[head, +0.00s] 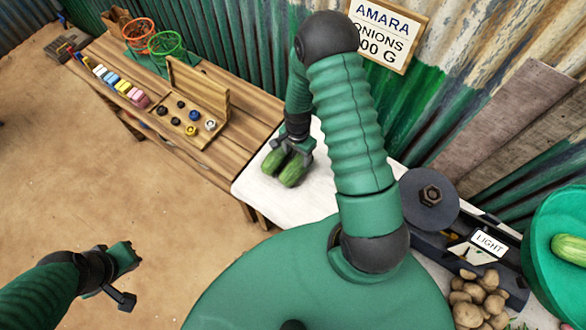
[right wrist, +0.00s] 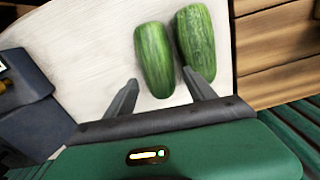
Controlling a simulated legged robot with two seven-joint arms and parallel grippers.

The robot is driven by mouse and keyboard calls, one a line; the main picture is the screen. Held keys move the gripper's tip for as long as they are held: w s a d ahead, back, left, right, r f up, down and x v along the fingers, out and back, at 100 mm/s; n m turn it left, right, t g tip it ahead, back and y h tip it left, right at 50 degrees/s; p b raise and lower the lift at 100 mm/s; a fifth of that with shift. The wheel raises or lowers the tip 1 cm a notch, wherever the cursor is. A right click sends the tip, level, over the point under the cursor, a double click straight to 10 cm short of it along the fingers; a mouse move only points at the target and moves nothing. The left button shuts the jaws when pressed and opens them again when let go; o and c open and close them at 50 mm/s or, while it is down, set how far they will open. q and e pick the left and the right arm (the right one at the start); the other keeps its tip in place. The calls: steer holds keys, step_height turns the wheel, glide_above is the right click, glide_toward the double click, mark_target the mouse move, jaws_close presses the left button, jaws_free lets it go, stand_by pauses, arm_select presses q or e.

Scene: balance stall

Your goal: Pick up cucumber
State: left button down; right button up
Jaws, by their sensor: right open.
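Two green cucumbers lie side by side on the white tabletop (head: 265,193), the left one (head: 272,161) and the right one (head: 293,171) in the head view. My right gripper (head: 289,150) is open over their far ends. In the right wrist view, the jaws (right wrist: 160,77) are on either side of the lower end of the left-hand cucumber (right wrist: 154,60). One fingertip is by the gap next to the right-hand cucumber (right wrist: 196,42). I cannot tell if the fingers touch. My left gripper (head: 124,276) is over bare ground, its jaw state unclear. A third cucumber (head: 570,249) lies in a green pan (head: 545,215).
A wooden bench (head: 235,90) at left holds a peg board (head: 185,120), coloured blocks (head: 120,85) and red and green baskets (head: 167,46). A dark scale (head: 430,198), a "LIGHT" sign (head: 488,243) and potatoes (head: 478,298) are at right. Corrugated metal wall stands behind.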

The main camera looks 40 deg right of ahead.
mark_target(302, 159)
steer(key=d+f, duration=0.1)
steer(key=f, duration=0.1)
steer(key=d+f, duration=0.1)
steer(key=f, duration=0.1)
steer(key=d+f+p, duration=0.1)
steer(key=f, duration=0.2)
steer(key=shift+s+f, duration=0.1)
steer(key=shift+a+f, duration=0.15)
steer(key=shift+f, duration=0.15)
steer(key=shift+a+r, duration=0.15)
steer(key=shift+a, duration=0.35)
steer(key=shift+a+r, duration=0.15)
steer(key=shift+a, duration=0.15)
steer(key=c, duration=0.4)
steer(key=shift+c, duration=1.2)
arm_select(q)
steer(key=shift+d+r, duration=0.7)
steer(key=shift+d, duration=0.25)
arm_select(e)
steer(key=shift+d, duration=0.5)
steer(key=c, duration=0.6)
